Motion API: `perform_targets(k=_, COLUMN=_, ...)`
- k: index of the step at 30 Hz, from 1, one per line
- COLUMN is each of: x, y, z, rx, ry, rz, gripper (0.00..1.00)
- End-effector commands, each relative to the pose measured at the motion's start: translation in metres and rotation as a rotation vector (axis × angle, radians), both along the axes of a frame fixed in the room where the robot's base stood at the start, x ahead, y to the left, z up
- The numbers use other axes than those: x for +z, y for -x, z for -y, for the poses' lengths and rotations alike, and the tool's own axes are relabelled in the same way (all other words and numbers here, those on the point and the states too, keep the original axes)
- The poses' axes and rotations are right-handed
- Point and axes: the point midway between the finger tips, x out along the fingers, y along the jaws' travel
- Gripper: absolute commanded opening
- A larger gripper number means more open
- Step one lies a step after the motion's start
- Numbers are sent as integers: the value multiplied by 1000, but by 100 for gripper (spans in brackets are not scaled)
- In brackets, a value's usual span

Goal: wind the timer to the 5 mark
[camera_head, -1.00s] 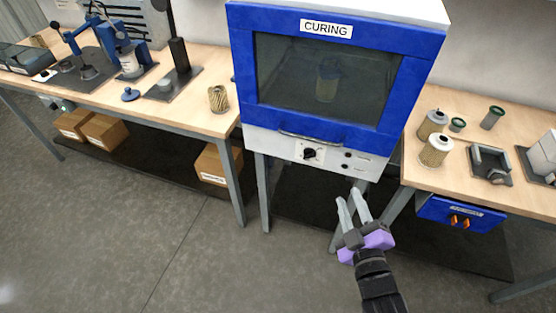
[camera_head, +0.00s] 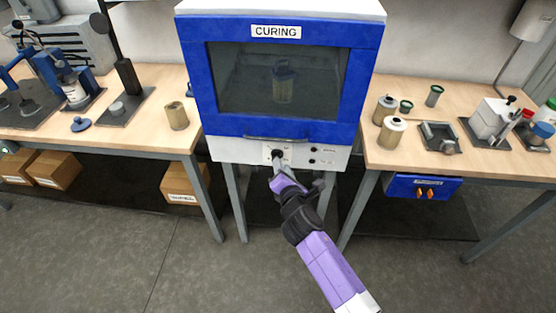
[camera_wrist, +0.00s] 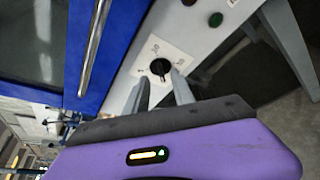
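The timer is a small black knob (camera_head: 277,153) on a white dial plate, on the light panel below the door of the blue curing oven (camera_head: 190,75). My gripper (camera_head: 279,165) is right in front of the dial. In the wrist view my gripper (camera_wrist: 160,80) has its two fingers apart, with the knob showing between and just beyond the tips. I cannot tell whether they touch it.
The oven door is closed, with a cartridge (camera_head: 283,85) behind the glass. Its handle (camera_head: 285,138) runs above the panel. Two small buttons are right of the dial. The left bench (camera_head: 110,138) and right bench (camera_head: 400,160) hold cartridges and fixtures.

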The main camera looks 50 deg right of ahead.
Motion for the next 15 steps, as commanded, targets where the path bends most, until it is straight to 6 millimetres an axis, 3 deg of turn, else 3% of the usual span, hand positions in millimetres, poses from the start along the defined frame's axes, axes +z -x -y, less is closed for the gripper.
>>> perform_targets(k=6, x=-9, y=-26, z=19, rx=0, ry=-1, rz=2, gripper=30)
perform_targets(k=15, x=-13, y=-38, z=27, rx=1, ry=-2, rz=3, gripper=30)
